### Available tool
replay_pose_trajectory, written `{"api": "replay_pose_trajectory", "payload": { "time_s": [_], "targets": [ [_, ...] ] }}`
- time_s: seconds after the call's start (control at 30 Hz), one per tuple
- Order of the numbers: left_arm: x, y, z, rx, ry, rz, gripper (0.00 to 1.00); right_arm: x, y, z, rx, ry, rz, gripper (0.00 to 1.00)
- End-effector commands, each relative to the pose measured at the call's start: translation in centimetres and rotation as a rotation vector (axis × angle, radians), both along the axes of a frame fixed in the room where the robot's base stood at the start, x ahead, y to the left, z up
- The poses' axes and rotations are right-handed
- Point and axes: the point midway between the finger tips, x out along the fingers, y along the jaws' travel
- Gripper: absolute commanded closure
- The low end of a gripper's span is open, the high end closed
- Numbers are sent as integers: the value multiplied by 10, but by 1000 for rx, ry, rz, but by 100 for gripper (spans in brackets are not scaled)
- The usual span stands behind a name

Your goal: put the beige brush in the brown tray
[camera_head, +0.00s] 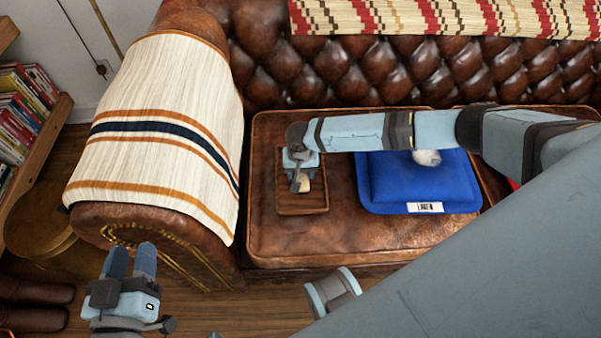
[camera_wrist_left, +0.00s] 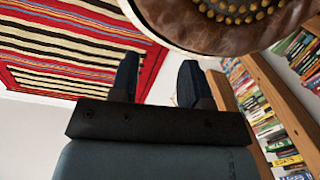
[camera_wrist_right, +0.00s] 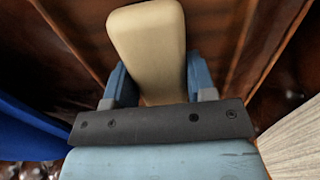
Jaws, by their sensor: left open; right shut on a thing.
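The brown tray (camera_head: 290,209) lies on the leather sofa seat, left of the blue cushion. My right gripper (camera_head: 303,184) is over the tray, pointing down. It is shut on the beige brush (camera_wrist_right: 147,45), which sits between the two fingers in the right wrist view. In the head view only a small pale end of the brush (camera_head: 304,186) shows below the gripper, over the tray's inside. I cannot tell whether the brush touches the tray floor. My left gripper (camera_head: 132,262) is open and empty in front of the sofa arm; its fingers also show in the left wrist view (camera_wrist_left: 155,85).
A blue cushion (camera_head: 385,190) with a white label lies right of the tray, partly under my right arm. A striped throw (camera_head: 165,120) covers the sofa arm at left. Bookshelves (camera_head: 30,100) stand at far left. The seat (camera_head: 300,246) in front of the tray is clear.

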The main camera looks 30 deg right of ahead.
Motion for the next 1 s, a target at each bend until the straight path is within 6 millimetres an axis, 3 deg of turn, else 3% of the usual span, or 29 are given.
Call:
{"api": "replay_pose_trajectory", "payload": {
  "time_s": [0.23,0.27,0.37,0.67,0.8,0.9,1.0],
  "targets": [
    [0,1,0,4,6,2,57,0,0,-1,0,0,0,71],
    [0,1,-1,5,8,1,57,0,0,-1,0,0,1,45],
    [0,1,-1,5,8,1,57,0,0,-1,0,-1,1,24],
    [0,1,-2,4,8,3,57,0,0,1,0,-1,0,24],
    [1,2,4,19,19,3,57,0,0,18,1,0,0,24],
    [-6,12,-24,73,122,23,57,0,1,39,0,-1,1,24],
    [-11,19,-38,116,194,35,57,0,0,62,0,-1,1,24]
  ]
}}
